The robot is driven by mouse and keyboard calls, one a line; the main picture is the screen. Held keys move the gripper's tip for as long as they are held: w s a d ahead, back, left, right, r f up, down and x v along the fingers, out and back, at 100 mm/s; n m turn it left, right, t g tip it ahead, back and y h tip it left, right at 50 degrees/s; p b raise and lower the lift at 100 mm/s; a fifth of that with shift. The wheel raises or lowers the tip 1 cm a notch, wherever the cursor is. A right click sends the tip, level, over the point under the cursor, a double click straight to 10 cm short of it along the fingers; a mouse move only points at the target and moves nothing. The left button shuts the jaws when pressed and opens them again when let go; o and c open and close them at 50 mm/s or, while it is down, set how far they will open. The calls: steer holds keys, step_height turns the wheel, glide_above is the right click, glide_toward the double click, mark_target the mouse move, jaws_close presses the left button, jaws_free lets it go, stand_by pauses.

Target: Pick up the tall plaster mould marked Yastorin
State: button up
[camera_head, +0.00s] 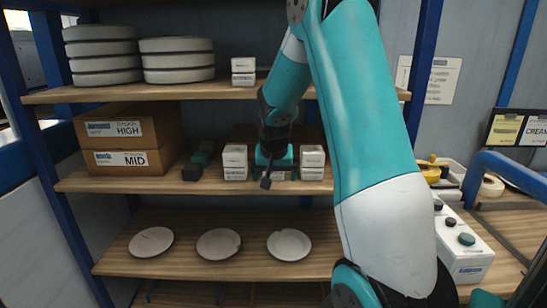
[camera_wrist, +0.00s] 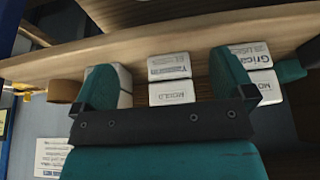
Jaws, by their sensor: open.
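In the wrist view, a white block-shaped mould (camera_wrist: 170,67) has a label starting with "Y", too small to read fully, and "MOULD" on its lower part. In the head view its white lower part (camera_head: 279,174) shows below my gripper (camera_head: 275,158) on the middle shelf, the rest hidden. My gripper's teal fingers (camera_wrist: 163,78) are open, one to each side of this mould in the wrist view, with nothing held. I cannot tell how far they reach around it. Similar white moulds stand left (camera_head: 234,161) and right (camera_head: 312,161); the right one's label starts "Grica" (camera_wrist: 254,58).
The middle shelf (camera_head: 150,183) also holds brown boxes marked HIGH (camera_head: 128,130) and MID (camera_head: 126,158) and small dark blocks (camera_head: 191,173). An upper shelf (camera_head: 200,92) is close above. Plates (camera_head: 218,243) lie on the lower shelf. Neighbouring moulds leave narrow side gaps.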

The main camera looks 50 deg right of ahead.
steer(key=p, duration=0.4)
glide_above(274, 180)
steer(key=shift+w, duration=0.1)
steer(key=shift+d+f+p, duration=0.15)
steer(key=shift+f+p, duration=0.15)
steer(key=shift+f, duration=0.25)
steer(key=shift+w, duration=0.1)
steer(key=c, duration=1.2)
steer(key=shift+c, duration=0.2)
steer(key=shift+r+b, duration=0.25)
steer(key=shift+b, duration=0.6)
